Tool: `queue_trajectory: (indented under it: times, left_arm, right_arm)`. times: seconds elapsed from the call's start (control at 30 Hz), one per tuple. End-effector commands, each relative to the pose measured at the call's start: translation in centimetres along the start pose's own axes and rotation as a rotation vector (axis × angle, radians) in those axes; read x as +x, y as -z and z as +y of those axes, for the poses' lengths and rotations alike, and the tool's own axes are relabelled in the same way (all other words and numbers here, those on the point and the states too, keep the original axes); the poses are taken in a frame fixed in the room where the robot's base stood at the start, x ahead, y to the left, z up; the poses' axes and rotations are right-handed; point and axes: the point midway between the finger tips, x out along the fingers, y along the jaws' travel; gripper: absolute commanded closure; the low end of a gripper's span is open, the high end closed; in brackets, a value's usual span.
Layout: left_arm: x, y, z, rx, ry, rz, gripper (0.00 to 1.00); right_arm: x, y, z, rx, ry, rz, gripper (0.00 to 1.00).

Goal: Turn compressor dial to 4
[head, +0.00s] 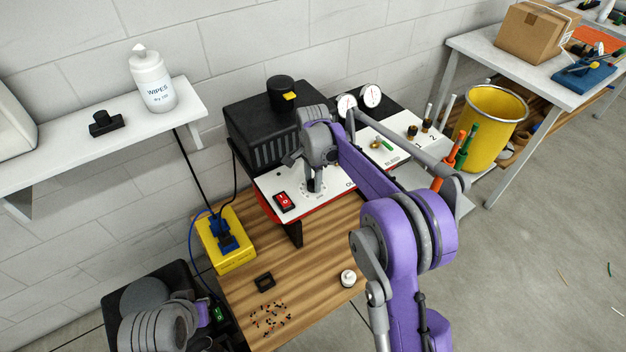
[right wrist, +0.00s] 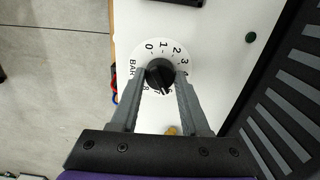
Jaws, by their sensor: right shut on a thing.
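The compressor (head: 265,120) is a black unit with a white control panel (head: 345,178). In the right wrist view its black dial (right wrist: 159,74) sits on a round white scale marked BAR. The numerals 0 to 3 are clear, and 4 is partly covered by a finger. The knob's narrow end appears to point down and slightly right, past the 4; the exact reading is unclear. My right gripper (head: 315,187) reaches down over the panel. Its fingers, also in the right wrist view (right wrist: 161,82), are shut on the dial from both sides. My left gripper is not visible.
A red rocker switch (head: 284,201) is left of the dial, and two gauges (head: 371,96) stand behind the panel. A yellow power box (head: 228,243), a black clip (head: 264,282) and a white round knob (head: 348,278) are on the wooden bench (head: 310,285).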

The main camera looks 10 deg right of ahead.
Motion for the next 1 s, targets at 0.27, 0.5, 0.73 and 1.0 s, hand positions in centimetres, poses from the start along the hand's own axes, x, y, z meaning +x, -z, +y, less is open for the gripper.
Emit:
queue_trajectory:
  times: [0.27,0.5,0.73,1.0]
  left_arm:
    - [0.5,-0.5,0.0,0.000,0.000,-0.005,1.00]
    - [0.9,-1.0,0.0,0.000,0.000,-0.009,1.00]
    - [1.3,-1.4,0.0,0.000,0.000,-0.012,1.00]
    - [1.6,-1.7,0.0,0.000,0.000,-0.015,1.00]
  right_arm:
    - [0.1,0.0,0.0,-0.159,0.000,0.000,1.00]
    - [0.1,0.0,0.0,-0.379,0.000,0.000,1.00]
    - [0.1,0.0,0.0,-0.596,0.000,0.000,1.00]
    - [0.0,0.0,0.0,-0.814,0.000,0.000,1.00]
